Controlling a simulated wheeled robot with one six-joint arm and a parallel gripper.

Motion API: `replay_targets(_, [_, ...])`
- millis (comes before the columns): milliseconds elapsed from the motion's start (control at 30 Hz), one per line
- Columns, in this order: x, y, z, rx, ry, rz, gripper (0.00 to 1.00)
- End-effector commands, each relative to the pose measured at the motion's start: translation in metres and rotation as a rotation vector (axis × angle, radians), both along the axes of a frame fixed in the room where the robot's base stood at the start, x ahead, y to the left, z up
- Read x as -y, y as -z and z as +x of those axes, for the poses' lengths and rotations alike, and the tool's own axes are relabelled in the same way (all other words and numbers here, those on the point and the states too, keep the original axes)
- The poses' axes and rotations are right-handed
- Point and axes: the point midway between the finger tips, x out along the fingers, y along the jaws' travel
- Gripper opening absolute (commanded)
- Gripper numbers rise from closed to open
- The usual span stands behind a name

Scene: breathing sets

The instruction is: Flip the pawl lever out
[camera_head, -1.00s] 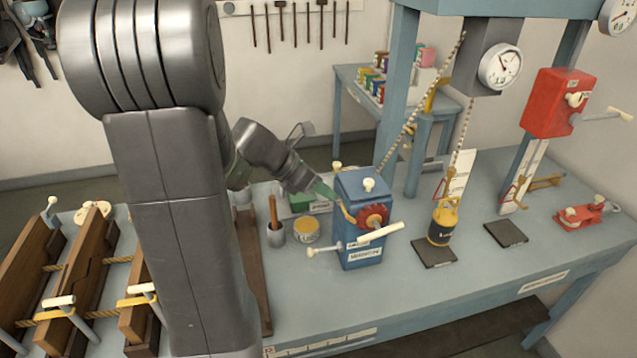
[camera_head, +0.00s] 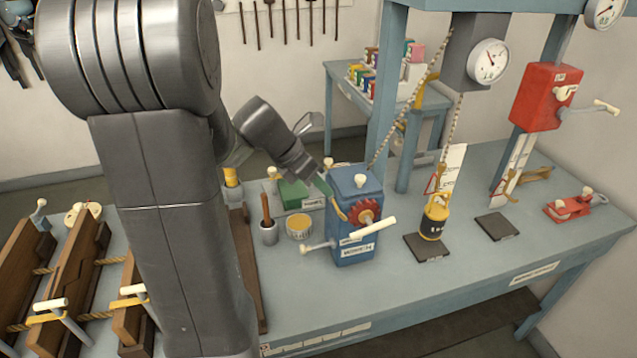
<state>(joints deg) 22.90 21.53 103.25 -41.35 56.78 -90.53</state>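A blue winch box (camera_head: 368,186) stands on the bench. On its front are a red toothed wheel (camera_head: 364,211) and a crank with a cream handle (camera_head: 375,234). A small yellow pawl lever (camera_head: 338,211) sits at the upper left of the wheel, its end close to the teeth.
A cup with a wooden-handled tool (camera_head: 268,233), a yellow-topped tin (camera_head: 299,227) and a green box (camera_head: 292,194) stand left of the winch. The bench front is mostly clear.

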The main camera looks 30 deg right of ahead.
Motion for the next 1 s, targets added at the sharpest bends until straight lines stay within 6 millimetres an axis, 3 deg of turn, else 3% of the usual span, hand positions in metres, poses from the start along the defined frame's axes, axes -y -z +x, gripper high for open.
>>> replay_targets(467, [-0.005,-0.008,0.002,0.003,0.000,-0.002,0.45])
replay_targets(1000, [-0.065,-0.098,0.016,0.004,-0.001,-0.001,0.45])
